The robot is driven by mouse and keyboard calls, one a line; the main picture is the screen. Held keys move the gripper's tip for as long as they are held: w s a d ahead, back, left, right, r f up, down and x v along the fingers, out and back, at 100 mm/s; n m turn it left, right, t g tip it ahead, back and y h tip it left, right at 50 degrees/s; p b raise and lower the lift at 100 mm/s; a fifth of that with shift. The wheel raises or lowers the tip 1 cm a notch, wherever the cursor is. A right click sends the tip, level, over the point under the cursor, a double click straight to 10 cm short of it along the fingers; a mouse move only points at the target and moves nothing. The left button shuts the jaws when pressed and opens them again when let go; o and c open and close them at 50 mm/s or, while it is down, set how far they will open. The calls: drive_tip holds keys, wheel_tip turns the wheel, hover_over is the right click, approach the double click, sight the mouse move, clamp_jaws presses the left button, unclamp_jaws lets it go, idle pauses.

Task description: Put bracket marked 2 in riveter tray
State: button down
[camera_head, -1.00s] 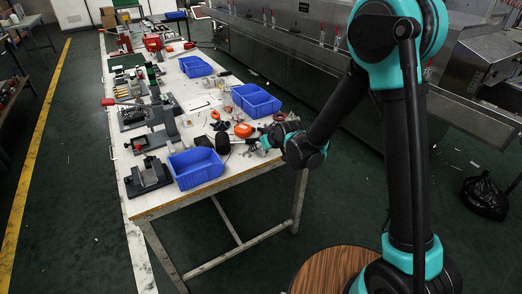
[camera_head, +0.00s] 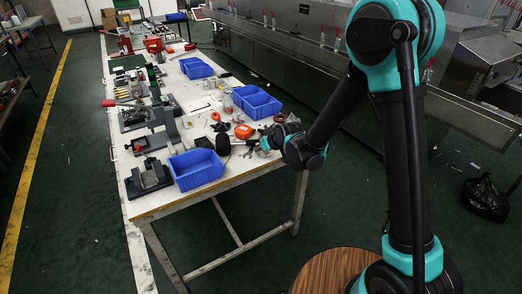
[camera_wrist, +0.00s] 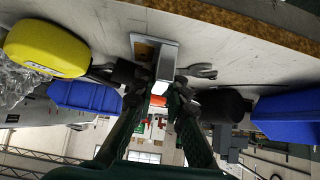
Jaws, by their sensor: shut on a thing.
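In the wrist view my gripper (camera_wrist: 165,95) is shut on a grey metal bracket (camera_wrist: 168,62), which sits between the fingertips above the table top. I cannot read a number on it. In the head view my gripper (camera_head: 268,138) is over the near right edge of the worktable, and the bracket is too small to make out. A blue tray (camera_head: 197,181) stands to its left, a two-part blue tray (camera_head: 262,109) lies beyond it, and another blue tray (camera_head: 197,71) is farther back. No label shows which is the riveter tray.
The worktable (camera_head: 165,203) has grey fixtures (camera_head: 148,181) along its left side. A black mallet head (camera_head: 223,145) and an orange tool (camera_head: 243,131) lie close to my gripper. The wrist view shows a yellow rounded object (camera_wrist: 45,48) nearby. Dark floor surrounds the table.

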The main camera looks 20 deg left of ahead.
drive_tip(key=shift+r, duration=0.1)
wheel_tip(320, 180, up, 20)
idle(0.6)
